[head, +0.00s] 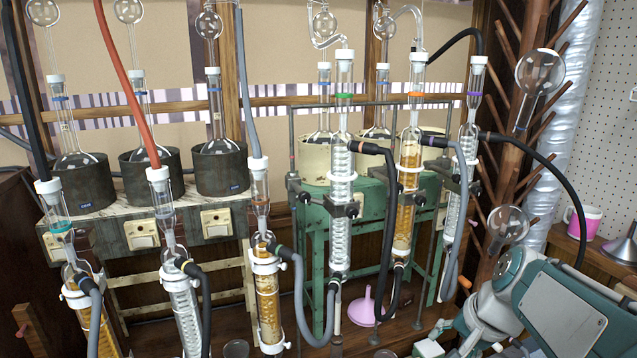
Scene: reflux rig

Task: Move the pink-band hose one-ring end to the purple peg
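A glass condenser (467,150) with a purple band (474,94) near its top stands right of centre. A black hose (545,165) meets its upper right side, at an end with a small dark purple-looking band, and arcs down to the right behind my arm. A grey hose (460,175) leaves the orange-banded condenser (408,175) and hangs down in front of the purple-banded one. I cannot make out a pink band or a count of rings on any hose end. My arm shows at lower right, but its fingertips are not visible.
A green-banded condenser (341,170) with a black hose (393,190) and a green metal stand (300,240) fill the middle. Several more condensers and hoses crowd the left. A pink funnel (364,305) stands low. Wooden rods and a pink mug (583,221) are at right.

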